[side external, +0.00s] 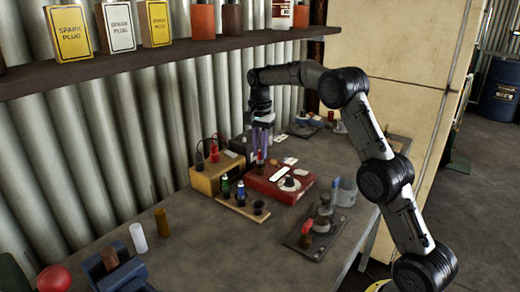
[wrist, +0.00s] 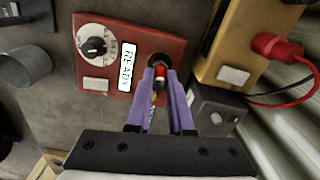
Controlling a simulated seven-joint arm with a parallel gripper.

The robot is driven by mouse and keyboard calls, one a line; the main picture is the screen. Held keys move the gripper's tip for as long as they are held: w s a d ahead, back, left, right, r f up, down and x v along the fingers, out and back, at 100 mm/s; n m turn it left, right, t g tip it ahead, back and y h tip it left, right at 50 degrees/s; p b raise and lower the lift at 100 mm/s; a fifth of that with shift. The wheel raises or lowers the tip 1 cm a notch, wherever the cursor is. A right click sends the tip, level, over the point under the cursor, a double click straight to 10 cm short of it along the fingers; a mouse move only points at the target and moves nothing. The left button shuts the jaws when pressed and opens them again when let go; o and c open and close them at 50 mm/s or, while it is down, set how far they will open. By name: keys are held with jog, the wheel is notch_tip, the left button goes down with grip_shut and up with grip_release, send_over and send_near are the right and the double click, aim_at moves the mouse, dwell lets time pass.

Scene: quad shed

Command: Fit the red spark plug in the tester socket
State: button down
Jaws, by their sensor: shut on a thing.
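The red tester (side external: 280,181) lies flat on the bench; in the wrist view its red face (wrist: 110,25) shows a dial, a white "READY" label and a dark round socket (wrist: 151,57). My gripper (side external: 262,145) is above the tester's back left part, pointing down. In the wrist view its purple fingers (wrist: 160,82) are closed around the red spark plug (wrist: 160,72). The plug's end overlaps the socket in that view. The red plug also shows below the fingers in the side view (side external: 260,157). I cannot tell how deep it sits in the socket.
A yellow box (side external: 215,178) with red and black terminals stands close left of the tester. A wooden rack (side external: 243,209) with green and blue plugs is in front. A dark tray (side external: 318,236) with parts lies to the right.

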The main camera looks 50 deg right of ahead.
jog(key=shift+f, duration=0.85)
dwell(0.5)
jog(key=shift+c, duration=1.7)
grip_release()
jog(key=shift+r, duration=3.5)
